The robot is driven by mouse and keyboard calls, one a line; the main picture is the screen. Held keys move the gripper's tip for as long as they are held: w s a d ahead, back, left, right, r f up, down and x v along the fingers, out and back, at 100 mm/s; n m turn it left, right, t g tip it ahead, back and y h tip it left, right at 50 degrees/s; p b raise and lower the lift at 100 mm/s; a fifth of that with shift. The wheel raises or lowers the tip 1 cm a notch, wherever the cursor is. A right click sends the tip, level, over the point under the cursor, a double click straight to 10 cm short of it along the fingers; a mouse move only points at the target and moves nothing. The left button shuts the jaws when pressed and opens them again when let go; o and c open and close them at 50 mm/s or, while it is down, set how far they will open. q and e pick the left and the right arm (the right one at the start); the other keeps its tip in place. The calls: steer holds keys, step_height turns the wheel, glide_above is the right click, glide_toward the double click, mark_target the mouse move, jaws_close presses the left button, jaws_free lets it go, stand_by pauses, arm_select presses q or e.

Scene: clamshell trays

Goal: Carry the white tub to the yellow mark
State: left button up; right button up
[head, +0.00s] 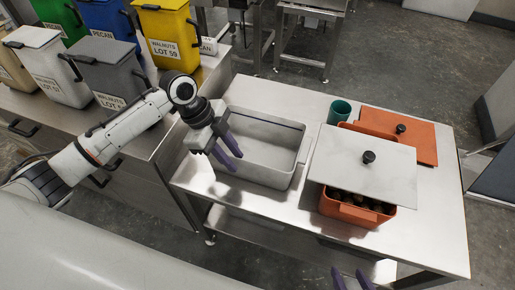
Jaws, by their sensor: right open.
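The white tub (301,160) is an open, empty, rectangular pale container on the left half of the steel table. My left gripper (235,164) has two purple fingers, visibly apart with nothing seen between them. It points down over the tub's left end and hides part of that wall; I cannot tell whether it touches. My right gripper (352,278) shows only its purple fingertips at the bottom edge, open and empty, in front of the table. No yellow mark on a surface is visible.
An orange tub (352,215) with dark contents stands right, partly covered by a white knobbed lid (375,180). Behind are an orange lid (415,143) and a green cup (339,112). Several lidded bins, including a yellow one (165,35), stand on the left bench.

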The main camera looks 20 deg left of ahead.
mark_target(255, 181)
arm_select(q)
steer(key=x, duration=0.2)
steer(key=shift+d+f, duration=0.15)
steer(key=shift+f, duration=0.15)
steer(key=shift+d+x, duration=0.15)
steer(key=shift+x, duration=1.2)
steer(key=shift+d+x, duration=0.15)
steer(key=shift+x, duration=1.25)
steer(key=shift+w+r, duration=0.1)
steer(key=shift+r, duration=0.05)
jaws_close()
steer(key=shift+r, duration=0.1)
